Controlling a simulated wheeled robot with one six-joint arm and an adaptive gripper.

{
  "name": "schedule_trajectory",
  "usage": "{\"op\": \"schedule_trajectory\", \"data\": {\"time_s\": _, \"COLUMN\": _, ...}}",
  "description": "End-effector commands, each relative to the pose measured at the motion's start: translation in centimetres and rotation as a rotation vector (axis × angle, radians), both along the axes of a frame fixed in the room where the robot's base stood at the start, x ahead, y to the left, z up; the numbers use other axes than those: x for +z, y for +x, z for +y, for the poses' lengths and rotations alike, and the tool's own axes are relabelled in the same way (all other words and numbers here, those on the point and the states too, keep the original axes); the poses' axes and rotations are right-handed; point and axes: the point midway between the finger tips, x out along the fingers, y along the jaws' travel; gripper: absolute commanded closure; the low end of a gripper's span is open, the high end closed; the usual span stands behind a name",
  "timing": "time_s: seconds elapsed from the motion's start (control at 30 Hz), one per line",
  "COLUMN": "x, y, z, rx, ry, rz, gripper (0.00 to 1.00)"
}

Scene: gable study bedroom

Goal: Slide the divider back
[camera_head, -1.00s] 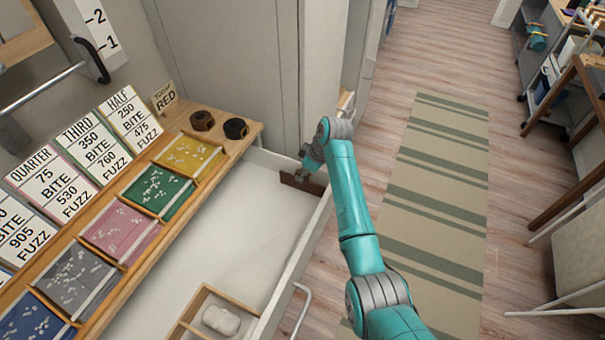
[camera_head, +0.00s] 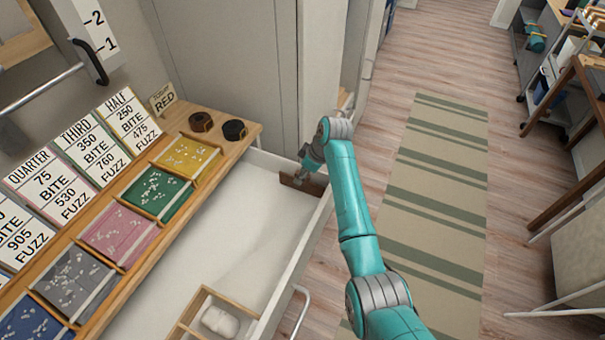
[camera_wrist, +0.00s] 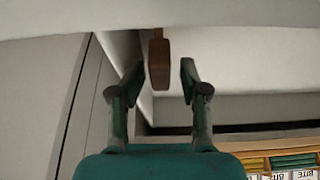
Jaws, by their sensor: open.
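The divider is a dark brown board (camera_head: 318,187) standing across the far end of the open white drawer (camera_head: 240,215). In the wrist view the divider (camera_wrist: 159,64) shows as a narrow brown piece, seen nearly edge-on. My gripper (camera_head: 303,179) is down at the divider, inside the drawer's far right corner. In the wrist view my gripper (camera_wrist: 160,80) is open, with one finger on each side of the divider and a gap visible on both sides. In the head view the wrist and fingers hide part of the divider.
A wooden tray with a pale rounded object (camera_head: 220,321) sits at the drawer's near end. The drawer's middle is bare. A wooden ledge (camera_head: 215,150) with coloured squares and price cards runs along the left. A striped rug (camera_head: 430,190) lies on the floor at right.

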Motion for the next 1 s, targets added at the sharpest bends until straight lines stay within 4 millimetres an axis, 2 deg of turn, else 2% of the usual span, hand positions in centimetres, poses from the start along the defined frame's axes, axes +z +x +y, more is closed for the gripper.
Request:
{"op": "schedule_trajectory", "data": {"time_s": 0.5, "x": 6.0, "y": -0.8, "z": -2.3, "rx": 0.0, "ry": 0.001, "rz": -0.001, "gripper": 0.54}}
{"op": "schedule_trajectory", "data": {"time_s": 0.7, "x": 6.9, "y": -1.0, "z": -2.7, "rx": 0.0, "ry": 0.0, "rz": 0.001, "gripper": 0.54}}
{"op": "schedule_trajectory", "data": {"time_s": 1.0, "x": 7.0, "y": -1.0, "z": -2.7, "rx": 0.0, "ry": 0.0, "rz": 0.001, "gripper": 0.54}}
